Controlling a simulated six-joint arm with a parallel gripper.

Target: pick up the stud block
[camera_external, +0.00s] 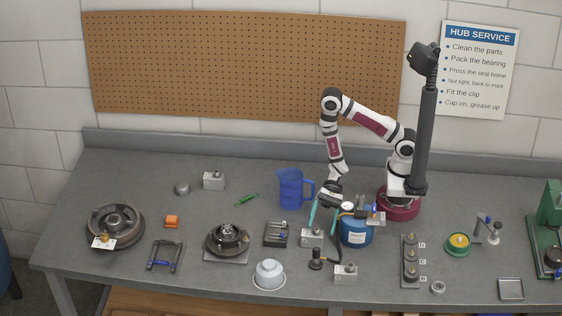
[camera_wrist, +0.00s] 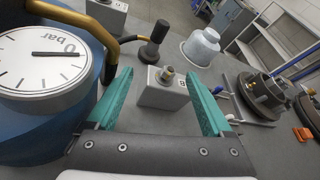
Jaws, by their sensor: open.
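My gripper (camera_wrist: 160,72) is open, with two teal fingers. In the wrist view the block appears between the fingers, nearer the right one, with no clear contact. In the external view my gripper (camera_external: 322,225) points down at the block from above, close beside the blue tank. The exact height of the fingertips over the bench cannot be told.
The blue tank (camera_external: 356,232) with its gauge (camera_wrist: 42,55) and hose stands close by. A black post on a base (camera_wrist: 153,44), another grey block (camera_external: 346,273) and a white cup-shaped part (camera_external: 268,273) are near. A dark tray (camera_external: 277,233) lies left.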

